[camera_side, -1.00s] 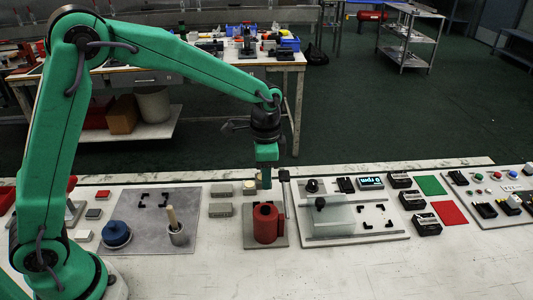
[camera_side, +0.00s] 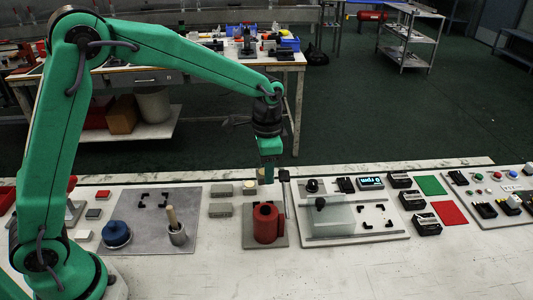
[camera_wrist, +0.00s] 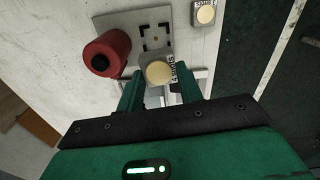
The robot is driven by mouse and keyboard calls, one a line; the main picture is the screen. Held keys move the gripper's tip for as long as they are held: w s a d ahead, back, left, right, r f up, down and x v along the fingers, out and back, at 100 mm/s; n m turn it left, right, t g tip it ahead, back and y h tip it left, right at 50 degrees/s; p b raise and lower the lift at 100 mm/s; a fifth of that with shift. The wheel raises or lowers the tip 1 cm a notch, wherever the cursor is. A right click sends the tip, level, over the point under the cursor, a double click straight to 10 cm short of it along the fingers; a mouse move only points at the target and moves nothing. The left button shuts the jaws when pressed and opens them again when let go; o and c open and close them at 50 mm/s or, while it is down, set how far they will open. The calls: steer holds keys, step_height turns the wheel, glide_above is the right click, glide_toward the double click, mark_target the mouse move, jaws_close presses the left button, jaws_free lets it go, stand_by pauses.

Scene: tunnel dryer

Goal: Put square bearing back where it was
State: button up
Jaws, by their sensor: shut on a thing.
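The square bearing (camera_wrist: 157,73), a grey block with a round cream face and small lettering on one side, is between the fingers of my gripper (camera_wrist: 160,88) in the wrist view. The gripper is shut on it. In the side view my gripper (camera_side: 267,176) hangs above the bench behind the red cylinder; the bearing is hard to make out there. In the wrist view a grey plate (camera_wrist: 128,20) carries black corner marks (camera_wrist: 157,37) around a bare square, just beyond the held bearing. The red cylinder (camera_wrist: 107,53) stands on the same plate.
A similar block with a cream disc (camera_wrist: 205,13) stands beside the plate; it also shows in the side view (camera_side: 249,188). The red cylinder (camera_side: 267,223) is in front. The bench front is clear.

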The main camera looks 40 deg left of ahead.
steer(key=w+a+r+n, duration=0.4)
steer(key=w+r+n, duration=0.3)
steer(key=n, duration=0.9)
steer(key=shift+w+n, duration=0.4)
steer(key=shift+w, duration=0.3)
steer(key=shift+f, duration=0.15)
step_height(320, 180, down, 14)
steer(key=shift+f, duration=0.1)
steer(key=shift+f, duration=1.8)
steer(key=shift+f, duration=0.15)
